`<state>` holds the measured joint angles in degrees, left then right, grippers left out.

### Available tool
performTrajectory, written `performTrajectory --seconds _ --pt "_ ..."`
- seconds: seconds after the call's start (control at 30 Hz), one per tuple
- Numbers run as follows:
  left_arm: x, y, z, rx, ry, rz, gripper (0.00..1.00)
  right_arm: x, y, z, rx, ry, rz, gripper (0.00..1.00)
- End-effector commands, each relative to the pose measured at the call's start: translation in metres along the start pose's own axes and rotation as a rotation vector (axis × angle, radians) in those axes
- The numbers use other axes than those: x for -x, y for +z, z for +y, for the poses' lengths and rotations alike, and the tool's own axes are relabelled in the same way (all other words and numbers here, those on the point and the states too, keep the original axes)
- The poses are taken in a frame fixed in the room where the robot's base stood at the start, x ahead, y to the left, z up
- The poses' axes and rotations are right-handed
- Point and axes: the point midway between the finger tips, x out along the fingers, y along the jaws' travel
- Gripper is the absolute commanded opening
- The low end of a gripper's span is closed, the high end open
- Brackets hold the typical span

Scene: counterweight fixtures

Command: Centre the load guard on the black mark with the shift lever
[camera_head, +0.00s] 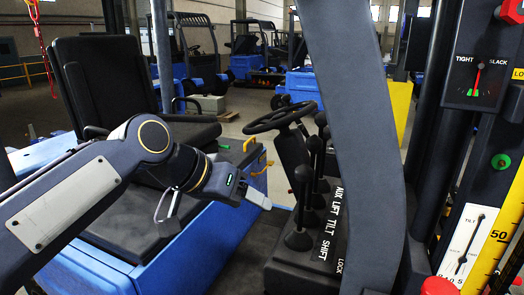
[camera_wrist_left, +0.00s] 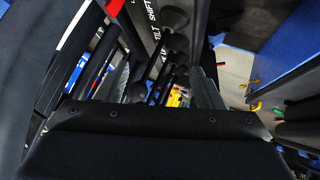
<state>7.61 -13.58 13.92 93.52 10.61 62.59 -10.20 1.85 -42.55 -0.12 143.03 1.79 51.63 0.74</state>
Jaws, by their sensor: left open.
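The shift lever (camera_head: 303,174) is the nearest of a row of black-knobbed levers, beside the white SHIFT label (camera_head: 321,247). It stands roughly upright from a dark boot. My left gripper (camera_head: 258,198) is open and empty. In the head view it is a short way left of the shift lever, below knob height, with a gap between them. The left wrist view shows the lever boots and the SHIFT and TILT lettering (camera_wrist_left: 155,28) ahead of the dark gripper body. I cannot make out the load guard or its black mark. My right gripper is out of view.
The steering wheel (camera_head: 279,117) is behind the levers. A black seat (camera_head: 105,85) is at the left, above blue bodywork. A TIGHT/SLACK gauge (camera_head: 481,75), a tilt gauge (camera_head: 465,245) and a yellow scale (camera_head: 497,225) stand at the right. Other blue trucks are in the background.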

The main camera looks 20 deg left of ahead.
Motion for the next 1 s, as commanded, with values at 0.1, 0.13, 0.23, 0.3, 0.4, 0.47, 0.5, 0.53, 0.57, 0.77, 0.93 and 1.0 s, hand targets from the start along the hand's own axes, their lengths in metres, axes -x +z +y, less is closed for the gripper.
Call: performTrajectory --seconds 0.1,0.13,0.23,0.3,0.4,0.47,0.5,0.53,0.57,0.77,0.93,1.0 --pt "0.005 -0.053 0.011 -0.054 0.066 0.046 0.62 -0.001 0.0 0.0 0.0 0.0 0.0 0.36" --pt "0.007 -0.062 0.013 -0.064 0.078 0.055 0.62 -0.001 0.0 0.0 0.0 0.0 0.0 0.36" --pt "0.011 -0.083 0.017 -0.087 0.11 0.08 0.62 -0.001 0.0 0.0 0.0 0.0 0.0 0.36" --pt "0.012 -0.09 0.019 -0.096 0.121 0.089 0.62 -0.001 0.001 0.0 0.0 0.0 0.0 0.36" --pt "0.007 -0.092 0.021 -0.1 0.127 0.091 0.62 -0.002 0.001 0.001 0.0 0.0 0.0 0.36" --pt "0.001 -0.092 0.021 -0.099 0.126 0.089 0.62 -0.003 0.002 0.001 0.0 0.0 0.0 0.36" --pt "-0.005 -0.092 0.021 -0.1 0.125 0.089 0.62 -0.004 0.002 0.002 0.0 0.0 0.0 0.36" --pt "-0.01 -0.093 0.022 -0.1 0.126 0.09 0.62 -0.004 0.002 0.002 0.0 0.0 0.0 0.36" --pt "-0.015 -0.093 0.023 -0.1 0.127 0.088 0.62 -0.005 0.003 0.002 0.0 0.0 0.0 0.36" --pt "-0.054 -0.096 0.028 -0.1 0.127 0.088 0.62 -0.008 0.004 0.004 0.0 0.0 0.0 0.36" --pt "-0.081 -0.099 0.033 -0.1 0.126 0.09 0.62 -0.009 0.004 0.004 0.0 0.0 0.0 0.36" --pt "-0.089 -0.1 0.033 -0.099 0.124 0.09 0.62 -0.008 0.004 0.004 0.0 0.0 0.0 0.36"
